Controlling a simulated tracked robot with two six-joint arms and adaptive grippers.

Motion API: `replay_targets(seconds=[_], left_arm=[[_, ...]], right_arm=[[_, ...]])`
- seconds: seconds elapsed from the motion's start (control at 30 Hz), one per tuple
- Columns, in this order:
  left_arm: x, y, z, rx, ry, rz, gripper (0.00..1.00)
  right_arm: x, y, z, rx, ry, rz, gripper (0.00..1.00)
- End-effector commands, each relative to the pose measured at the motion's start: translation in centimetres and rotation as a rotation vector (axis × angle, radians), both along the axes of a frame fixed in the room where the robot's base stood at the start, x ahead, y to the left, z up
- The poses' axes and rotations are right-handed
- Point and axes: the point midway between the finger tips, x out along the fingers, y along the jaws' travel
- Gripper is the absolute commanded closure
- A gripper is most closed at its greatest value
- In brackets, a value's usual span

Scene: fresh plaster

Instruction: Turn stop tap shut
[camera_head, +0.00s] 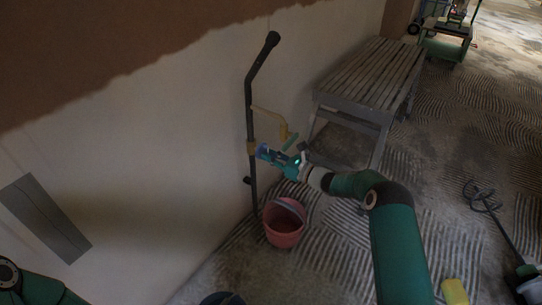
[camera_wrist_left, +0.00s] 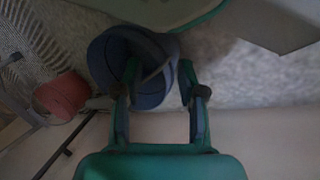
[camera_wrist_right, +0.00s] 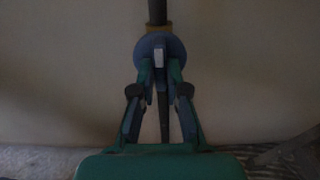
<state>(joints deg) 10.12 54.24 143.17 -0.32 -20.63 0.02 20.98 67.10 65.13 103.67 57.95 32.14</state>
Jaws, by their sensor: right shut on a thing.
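The stop tap has a blue round handle (camera_head: 263,151) on a brass body (camera_head: 251,148), set in a dark upright pipe (camera_head: 249,105) against the pale wall. My right gripper (camera_head: 276,156) reaches it from the right and is shut on the handle. In the right wrist view the blue handle (camera_wrist_right: 151,47) stands between and just beyond the fingertips (camera_wrist_right: 159,75), with the brass body (camera_wrist_right: 158,29) and pipe above. The fingers partly hide the handle's grip. My left gripper (camera_wrist_left: 158,80) is open and empty in the left wrist view.
A pink-red bucket (camera_head: 284,232) stands on the floor below the tap. A yellowish bent pipe (camera_head: 270,116) is right of the dark pipe. A slatted bench (camera_head: 370,75) stands along the wall. A blue bucket (camera_wrist_left: 150,95) lies beyond my left gripper. A mixer paddle (camera_head: 483,198) is at right.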

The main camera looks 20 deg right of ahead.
Motion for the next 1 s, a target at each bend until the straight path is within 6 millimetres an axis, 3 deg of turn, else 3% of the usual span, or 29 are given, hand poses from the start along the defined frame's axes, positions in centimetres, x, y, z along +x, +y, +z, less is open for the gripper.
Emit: replay_targets(seconds=[0.2,0.23,0.37,0.77,1.0], left_arm=[[0.0,0.0,0.0,0.000,0.000,0.000,0.60],[0.0,0.0,0.0,0.000,0.000,0.000,0.60],[0.0,0.0,0.0,0.000,0.000,0.000,0.60],[0.0,0.0,0.0,0.000,0.000,0.000,0.60],[0.0,0.0,0.0,0.000,0.000,0.000,0.60]], right_arm=[[0.0,-0.5,-0.4,0.000,0.012,-0.012,1.00],[0.0,-0.5,-0.5,0.000,0.012,-0.012,0.83],[0.0,-0.4,-0.4,-0.001,0.010,-0.010,0.62],[-0.4,-0.4,-0.2,-0.001,0.006,-0.004,0.61],[-3.0,-2.7,-0.2,-0.001,0.007,-0.007,0.61]])
